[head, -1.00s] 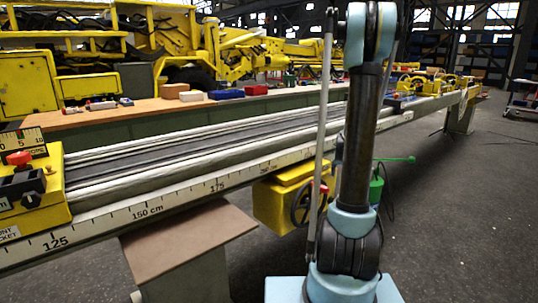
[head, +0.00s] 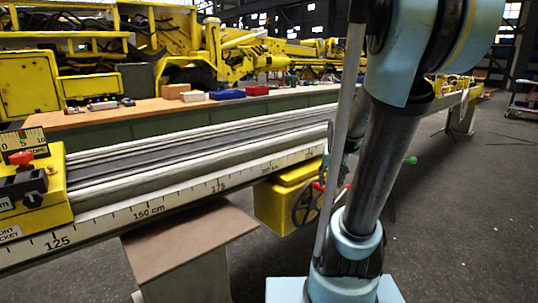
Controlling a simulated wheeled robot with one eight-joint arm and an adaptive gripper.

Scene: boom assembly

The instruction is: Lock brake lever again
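I cannot tell for certain which part is the brake lever. A yellow box (head: 276,208) hangs under the near side of the boom rail (head: 150,212), with a dark spoked handwheel (head: 305,205) on its right end. A small red part shows beside the wheel, partly behind my arm. A green knob (head: 411,160) shows just right of my arm; what it is fixed to is hidden. At the far left, a yellow carriage (head: 55,195) on the rail carries a red knob (head: 21,158) and a dial plate.
A brown-topped stand (head: 190,238) is under the rail at lower middle. A long bench (head: 130,113) behind the rail holds a blue box (head: 226,94), a red box (head: 257,90) and other small items. Yellow machinery stands behind. The floor at right is mostly open.

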